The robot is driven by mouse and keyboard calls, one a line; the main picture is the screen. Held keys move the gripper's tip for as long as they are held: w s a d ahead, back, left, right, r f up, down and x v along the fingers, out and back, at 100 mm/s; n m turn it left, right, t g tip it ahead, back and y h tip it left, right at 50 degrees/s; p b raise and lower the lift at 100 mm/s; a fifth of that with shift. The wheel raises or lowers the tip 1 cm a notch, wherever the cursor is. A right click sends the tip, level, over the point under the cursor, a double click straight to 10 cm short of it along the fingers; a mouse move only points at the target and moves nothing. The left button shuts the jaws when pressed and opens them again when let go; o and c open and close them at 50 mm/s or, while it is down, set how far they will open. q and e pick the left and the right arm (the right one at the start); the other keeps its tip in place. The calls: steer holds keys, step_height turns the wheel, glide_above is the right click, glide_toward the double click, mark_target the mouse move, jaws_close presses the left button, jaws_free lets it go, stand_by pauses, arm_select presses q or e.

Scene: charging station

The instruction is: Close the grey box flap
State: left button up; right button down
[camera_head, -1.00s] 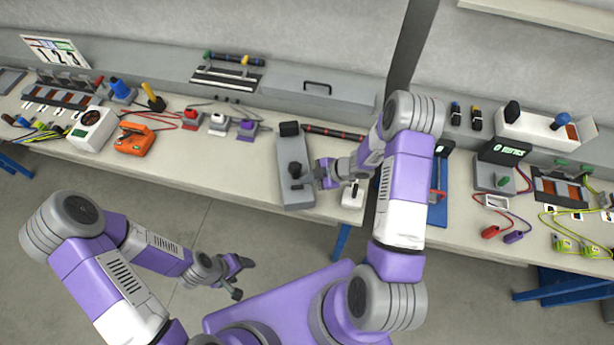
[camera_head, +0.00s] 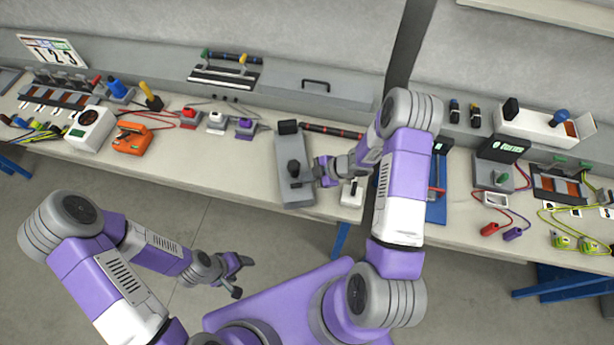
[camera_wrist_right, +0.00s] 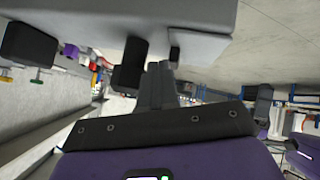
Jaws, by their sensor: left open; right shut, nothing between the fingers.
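The grey box (camera_head: 291,192) stands on the bench near the middle, with a black block at its far end and a black knob on top. In the right wrist view the grey box (camera_wrist_right: 90,14) fills the upper left, and a lighter grey panel (camera_wrist_right: 198,46), seemingly its flap, sticks out at its end. My right gripper (camera_head: 318,173) is shut and empty at the box's right side. Its fingers (camera_wrist_right: 160,72) point close to the panel and the knob; I cannot tell whether they touch. My left gripper (camera_head: 242,277) is open and empty, in front of the bench and away from the box.
A white device (camera_head: 351,192) sits just right of the box, partly behind my right gripper. A long grey case with a handle (camera_head: 317,84) lies behind. A white box with a raised flap (camera_head: 538,129) stands at the back right.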

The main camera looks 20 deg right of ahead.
steer(key=shift+s+a, duration=0.2)
steer(key=shift+s, duration=0.55)
steer(key=shift+r+p, duration=0.35)
steer(key=shift+r, duration=0.15)
step_height(320, 180, up, 4)
steer(key=p, duration=0.3)
steer(key=shift+f, duration=0.2)
steer(key=w+d+v, duration=0.1)
steer(key=w+v, duration=0.1)
steer(key=v, duration=0.7)
steer(key=shift+d+r, duration=0.1)
steer(key=shift+r, duration=0.05)
